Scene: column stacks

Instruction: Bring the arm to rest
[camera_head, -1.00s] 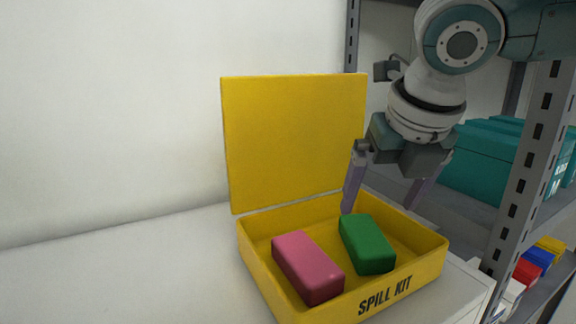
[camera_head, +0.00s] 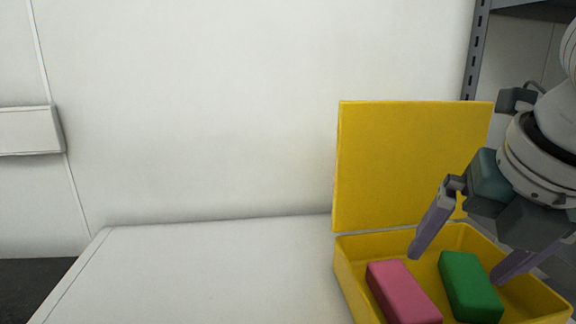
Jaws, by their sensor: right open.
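My right gripper (camera_head: 460,264) is open, its two fingers spread and pointing down over the yellow spill kit box. One finger shows left of the green block and the other to its right. I see nothing held between them. The arm comes in from the right edge. The yellow box (camera_head: 347,272) stands on the white surface with its lid (camera_head: 412,165) upright at the back. A pink block (camera_head: 403,293) and a green block (camera_head: 470,287) lie inside the box. The box's front is cut off by the picture's lower edge. My left gripper is not in view.
The white worktop (camera_head: 210,275) is clear to the left of the box. A white wall stands behind it. A grey shelf post (camera_head: 477,50) rises behind the lid at the right. A dark area (camera_head: 35,285) lies beyond the worktop's left end.

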